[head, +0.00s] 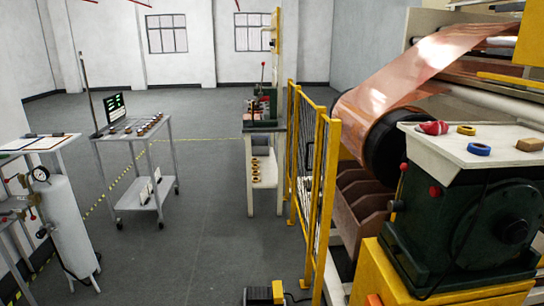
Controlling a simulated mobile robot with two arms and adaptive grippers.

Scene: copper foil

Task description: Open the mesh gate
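The mesh gate (305,150) has a yellow frame with dark mesh. It stands right of the middle of the head view, seen nearly edge-on, along the left side of the copper foil machine. A yellow post (292,145) rises at its far end and another yellow post (330,180) at its near end. I cannot tell which panel swings, where the latch is, or whether the gate is shut. Neither of my grippers is in view.
Copper foil (415,72) runs over a roller at the right, behind a green machine housing (465,225). A black and yellow pedal-like box (265,296) lies on the floor in front. A cart (140,150) and a gas cylinder (72,225) stand left. The middle floor is clear.

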